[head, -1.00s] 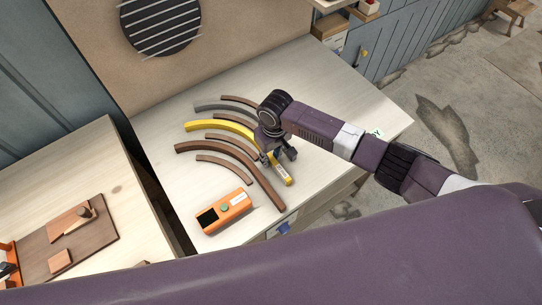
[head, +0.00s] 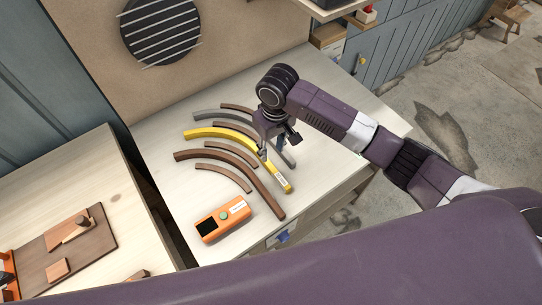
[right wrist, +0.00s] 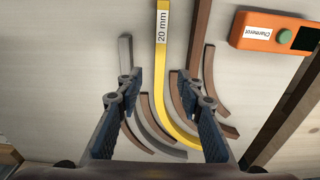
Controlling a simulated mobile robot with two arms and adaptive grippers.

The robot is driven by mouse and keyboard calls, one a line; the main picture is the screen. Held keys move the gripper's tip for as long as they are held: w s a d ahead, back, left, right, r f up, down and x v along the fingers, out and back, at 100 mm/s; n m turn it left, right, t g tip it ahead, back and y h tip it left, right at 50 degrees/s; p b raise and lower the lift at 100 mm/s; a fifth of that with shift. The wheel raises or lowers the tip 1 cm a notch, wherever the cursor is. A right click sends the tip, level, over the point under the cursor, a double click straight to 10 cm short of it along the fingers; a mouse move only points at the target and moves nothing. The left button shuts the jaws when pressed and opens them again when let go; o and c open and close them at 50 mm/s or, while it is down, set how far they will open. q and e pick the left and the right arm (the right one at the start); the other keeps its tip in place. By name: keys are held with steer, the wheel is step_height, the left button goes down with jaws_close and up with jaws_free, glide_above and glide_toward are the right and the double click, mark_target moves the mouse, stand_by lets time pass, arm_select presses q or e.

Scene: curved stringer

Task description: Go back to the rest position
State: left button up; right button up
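My right gripper (head: 274,152) is open and empty above the curved strips on the pale table (head: 355,115). In the right wrist view its two fingers (right wrist: 155,105) stand wide apart. The yellow curved strip (head: 274,176), labelled "20 mm", lies on the table below the gripper. In the right wrist view the yellow strip (right wrist: 163,75) shows between the fingers, apart from them. Grey (head: 207,114) and brown (head: 188,155) curved strips lie around it, partly hidden by the gripper in the head view. My left gripper is not in view.
An orange device (head: 223,218) with a dark screen and green button lies at the table's near left. A second bench (head: 110,180) with a brown board (head: 95,240) stands at left. The table's right side is clear. A round black slatted disc (head: 160,30) hangs behind.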

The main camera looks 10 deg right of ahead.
steer(key=s+a+f+t+y, duration=0.15)
steer(key=s+a, duration=0.25)
steer(key=s, duration=0.7)
steer(key=shift+m+t+y, duration=0.35)
steer(key=shift+m+t, duration=0.05)
steer(key=shift+t, duration=0.05)
steer(key=s+d, duration=0.3)
steer(key=s, duration=0.1)
steer(key=shift+s+d+f, duration=0.15)
steer(key=shift+s+d, duration=0.15)
steer(key=shift+d, duration=0.05)
steer(key=s+d+r+m+h, duration=0.1)
steer(key=s+d+m+h, duration=0.1)
steer(key=s+d, duration=0.7)
step_height(320, 180, down, 31)
steer(key=b, duration=0.5)
steer(key=s+d+f+g+b, duration=0.2)
steer(key=s+d+f+b, duration=0.1)
steer(key=s+f, duration=1.4)
step_height(320, 180, down, 3)
steer(key=shift+s+d+r+n+h, duration=0.15)
steer(key=shift+s+d+n+h, duration=0.2)
steer(key=shift+d+n, duration=0.1)
